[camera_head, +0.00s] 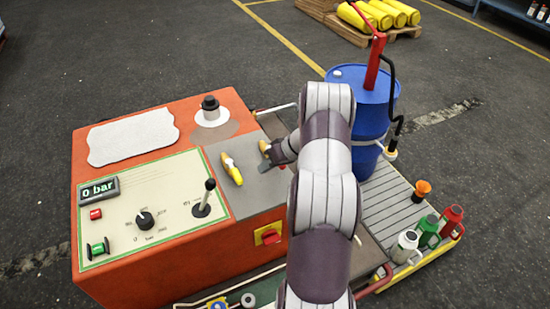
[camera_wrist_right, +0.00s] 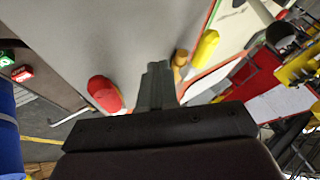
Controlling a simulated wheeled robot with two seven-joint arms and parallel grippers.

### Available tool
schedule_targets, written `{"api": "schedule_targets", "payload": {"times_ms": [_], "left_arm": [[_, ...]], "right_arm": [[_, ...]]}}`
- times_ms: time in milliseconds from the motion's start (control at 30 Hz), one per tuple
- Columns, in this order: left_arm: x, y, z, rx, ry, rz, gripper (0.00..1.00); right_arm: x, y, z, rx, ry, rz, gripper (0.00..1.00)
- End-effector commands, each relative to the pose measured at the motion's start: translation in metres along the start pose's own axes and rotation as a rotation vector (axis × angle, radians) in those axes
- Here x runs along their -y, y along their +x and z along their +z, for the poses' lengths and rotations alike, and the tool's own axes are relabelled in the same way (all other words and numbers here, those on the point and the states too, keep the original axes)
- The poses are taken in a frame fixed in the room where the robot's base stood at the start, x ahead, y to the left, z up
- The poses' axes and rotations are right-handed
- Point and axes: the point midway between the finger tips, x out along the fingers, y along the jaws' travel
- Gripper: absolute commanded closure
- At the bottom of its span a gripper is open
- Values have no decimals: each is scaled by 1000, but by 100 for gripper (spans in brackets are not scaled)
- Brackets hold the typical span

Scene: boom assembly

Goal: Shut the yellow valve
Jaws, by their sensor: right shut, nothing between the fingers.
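The yellow valve handle (camera_head: 232,169) is on the grey plate on top of the orange machine, lying lengthwise away from me. A yellow handle also shows in the right wrist view (camera_wrist_right: 205,47), with a brass-coloured part (camera_wrist_right: 180,62) beside it. My right gripper (camera_head: 267,162) is over the same plate, to the right of the yellow handle and apart from it. Its fingers (camera_wrist_right: 155,85) are together and hold nothing. The brass-coloured part (camera_head: 265,146) is close to the fingertips; I cannot tell if they touch. My left gripper is not in view.
A red knob (camera_head: 271,238) is on the machine's front right. A blue drum (camera_head: 372,110) with a red pump stands behind my right arm. Several cans stand at the right.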

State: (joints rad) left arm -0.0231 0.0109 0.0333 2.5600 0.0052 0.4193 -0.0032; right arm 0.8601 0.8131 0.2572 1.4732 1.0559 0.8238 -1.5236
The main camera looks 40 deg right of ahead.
Motion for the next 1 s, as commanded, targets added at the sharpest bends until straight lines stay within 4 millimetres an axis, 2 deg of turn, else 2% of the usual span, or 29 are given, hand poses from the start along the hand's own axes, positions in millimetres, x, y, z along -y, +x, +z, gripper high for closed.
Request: {"api": "schedule_targets", "payload": {"times_ms": [100,200,400,833,1000], "left_arm": [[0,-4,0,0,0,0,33],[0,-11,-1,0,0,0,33],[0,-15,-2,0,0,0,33],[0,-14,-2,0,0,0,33],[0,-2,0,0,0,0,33]], "right_arm": [[1,24,0,3,0,-2,100],[19,26,-3,1,-1,-1,100],[35,34,-4,1,0,0,100],[38,37,-4,0,1,1,100],[45,45,-4,-6,12,9,100]]}}
